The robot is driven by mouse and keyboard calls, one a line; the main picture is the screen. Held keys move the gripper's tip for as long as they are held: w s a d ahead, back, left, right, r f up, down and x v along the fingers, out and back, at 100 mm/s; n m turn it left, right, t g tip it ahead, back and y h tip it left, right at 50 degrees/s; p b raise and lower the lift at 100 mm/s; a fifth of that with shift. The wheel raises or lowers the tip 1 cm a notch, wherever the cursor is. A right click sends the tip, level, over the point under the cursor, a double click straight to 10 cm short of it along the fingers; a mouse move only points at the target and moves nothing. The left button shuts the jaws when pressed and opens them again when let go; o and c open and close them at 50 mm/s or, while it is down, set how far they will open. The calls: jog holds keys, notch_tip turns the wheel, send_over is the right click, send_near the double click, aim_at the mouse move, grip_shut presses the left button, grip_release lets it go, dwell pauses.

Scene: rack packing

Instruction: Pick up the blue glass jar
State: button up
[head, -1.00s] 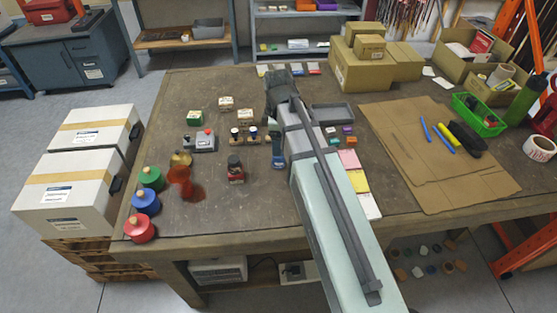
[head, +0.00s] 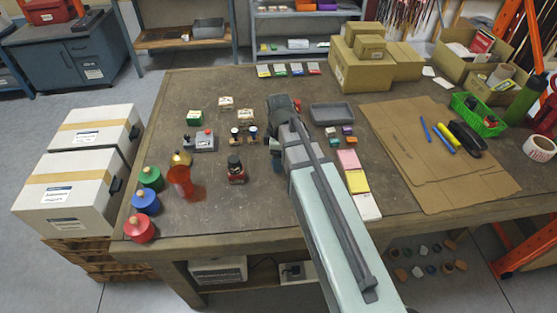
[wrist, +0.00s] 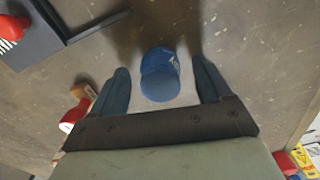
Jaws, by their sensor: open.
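The blue glass jar (wrist: 160,78) shows in the wrist view with a pale marking on its side. It lies between the two spread dark blue fingers of my gripper (wrist: 160,92), with a visible gap on each side. The fingers do not appear to touch it. In the head view my gripper (head: 277,143) is low over the middle of the bench. I cannot make out the jar there; my gripper and arm seem to hide it.
A grey tray (head: 332,115) and coloured card stacks (head: 357,181) lie right. An orange-red translucent cup (head: 181,182) stands farther left.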

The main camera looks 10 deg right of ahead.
jog(key=c, duration=1.2)
